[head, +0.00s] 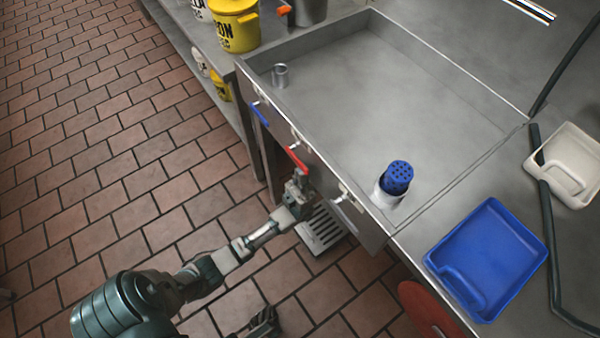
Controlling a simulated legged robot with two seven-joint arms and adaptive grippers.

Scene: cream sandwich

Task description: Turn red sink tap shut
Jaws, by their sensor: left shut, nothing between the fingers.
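The red sink tap (297,160) is a red lever handle on the front face of the steel sink (318,166), slanting down to the right. My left gripper (299,186) is shut and empty, just below the red handle and close to the sink front. I cannot tell whether it touches the handle. A dark part at the bottom edge looks like my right gripper (263,323), low over the floor and away from the sink. Its fingers are not clear.
A blue tap handle (260,114) sits left of the red one, and a metal fitting (343,197) sits right of it. A floor drain grate (322,229) lies below. A blue-topped shaker (397,178) and a blue tray (487,259) stand right. Yellow buckets (238,25) stand at the back.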

